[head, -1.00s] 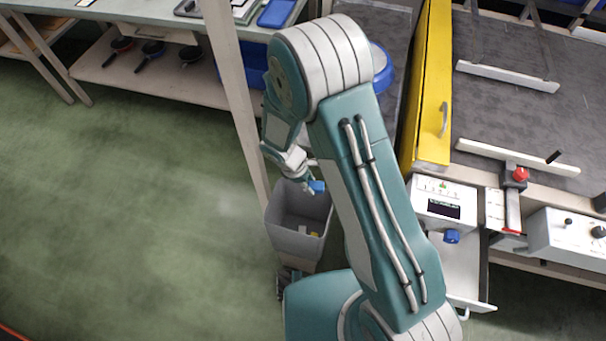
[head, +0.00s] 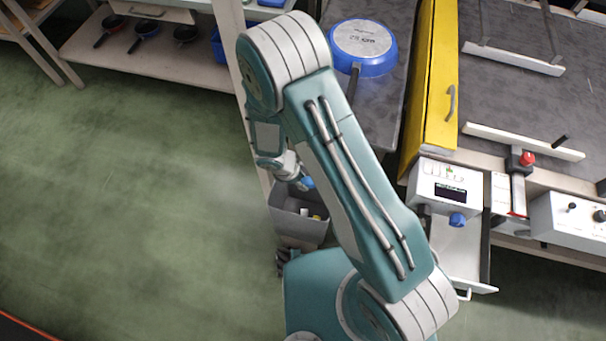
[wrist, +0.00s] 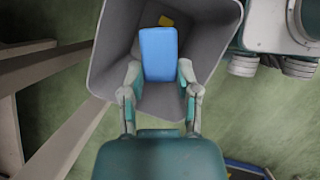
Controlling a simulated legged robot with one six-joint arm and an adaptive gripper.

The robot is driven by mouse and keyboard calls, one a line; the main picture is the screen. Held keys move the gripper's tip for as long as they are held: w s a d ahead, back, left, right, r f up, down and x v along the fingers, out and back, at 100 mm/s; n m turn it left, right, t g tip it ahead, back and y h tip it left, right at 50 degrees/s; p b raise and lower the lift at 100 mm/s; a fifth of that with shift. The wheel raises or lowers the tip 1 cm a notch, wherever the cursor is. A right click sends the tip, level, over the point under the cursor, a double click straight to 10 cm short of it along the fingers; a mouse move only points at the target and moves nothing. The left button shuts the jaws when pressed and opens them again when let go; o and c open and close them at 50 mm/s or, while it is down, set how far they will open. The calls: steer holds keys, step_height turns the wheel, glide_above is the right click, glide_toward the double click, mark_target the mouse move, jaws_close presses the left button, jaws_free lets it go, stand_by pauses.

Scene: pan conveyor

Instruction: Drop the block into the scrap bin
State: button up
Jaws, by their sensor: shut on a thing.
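The block (wrist: 158,54) is blue and rectangular. In the wrist view it sits between the two fingers of my gripper (wrist: 160,80), which is shut on it. The grey scrap bin (wrist: 107,62) lies behind and below the block in that view, its open mouth around the block's outline. In the head view the bin (head: 297,226) stands on the floor, with my gripper (head: 300,184) over its far rim. A small yellow piece (wrist: 166,21) lies inside the bin.
A blue pan (head: 363,48) lies upside down on the grey conveyor surface. A yellow guard (head: 436,80) and a control box (head: 446,188) stand to the right. Several dark pans rest on a shelf (head: 150,60) at upper left. The green floor to the left is clear.

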steer(key=shift+f, duration=0.25)
steer(key=shift+d, duration=0.45)
steer(key=o, duration=0.8)
steer(key=shift+a, duration=0.25)
steer(key=v, duration=1.1)
steer(key=shift+w+a+r, duration=0.1)
steer(key=shift+a+r, duration=0.15)
steer(key=shift+r, duration=0.1)
